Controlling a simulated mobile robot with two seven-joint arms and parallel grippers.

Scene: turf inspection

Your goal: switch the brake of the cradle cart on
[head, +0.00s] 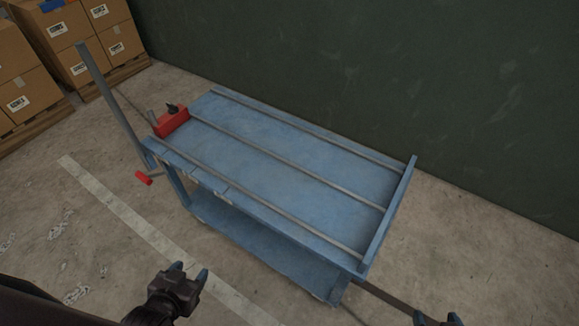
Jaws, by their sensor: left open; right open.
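The blue cradle cart (270,160) stands in the middle of the head view, with long grey rails on its top and a lower shelf. A red block (172,122) with a black knob (172,107) sits at its far left corner. A small red grip or pedal (143,178) sticks out low at the left end; I cannot tell which red part is the brake, or its setting. My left gripper (189,271) is open and empty, in front of the cart, apart from it. My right gripper (437,320) is open at the bottom edge, mostly cut off, right of the cart's near corner.
A grey upright bar (108,98) rises at the cart's left end. Stacked cardboard boxes (62,45) on pallets stand at the upper left. A dark green wall (400,80) runs close behind the cart. The concrete floor left of the cart is clear, with a pale painted line (130,210).

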